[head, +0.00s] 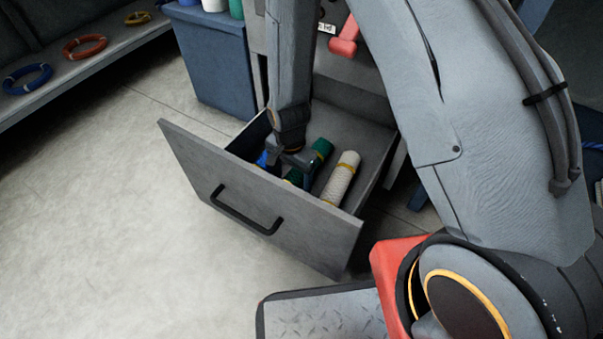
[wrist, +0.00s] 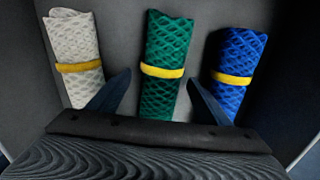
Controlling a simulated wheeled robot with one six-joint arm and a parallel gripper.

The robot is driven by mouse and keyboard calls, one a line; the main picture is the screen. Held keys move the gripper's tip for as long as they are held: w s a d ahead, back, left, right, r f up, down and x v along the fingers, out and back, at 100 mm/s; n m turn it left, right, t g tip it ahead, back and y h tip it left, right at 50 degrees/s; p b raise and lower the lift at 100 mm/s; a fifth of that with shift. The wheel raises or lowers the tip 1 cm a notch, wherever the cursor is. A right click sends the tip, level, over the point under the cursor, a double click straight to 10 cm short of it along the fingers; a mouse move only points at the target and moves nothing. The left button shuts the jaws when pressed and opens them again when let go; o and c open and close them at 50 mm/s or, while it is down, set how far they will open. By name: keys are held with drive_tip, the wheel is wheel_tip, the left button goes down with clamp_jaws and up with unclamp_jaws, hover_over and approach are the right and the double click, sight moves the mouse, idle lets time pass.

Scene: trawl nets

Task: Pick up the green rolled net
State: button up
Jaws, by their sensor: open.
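The green rolled net (wrist: 165,95) lies in the middle of the drawer with a yellow band around it, between a white rolled net (wrist: 75,48) and a blue rolled net (wrist: 232,65). In the head view the green net (head: 321,148) is partly hidden by my arm. My gripper (wrist: 158,92) is open, with one finger on each side of the green net's near part. The left finger is close to the white net and the right finger is close to the blue net. I cannot tell whether either touches.
The open drawer (head: 190,160) has a front panel with a dark handle (head: 246,212). A blue bin (head: 216,65) stands behind it. A bench (head: 60,62) at the left holds coiled rings. The floor to the left is clear.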

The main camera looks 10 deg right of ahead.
drive_tip(key=c, duration=1.6)
drive_tip(key=shift+o, duration=0.2)
drive_tip(key=shift+r, duration=0.1)
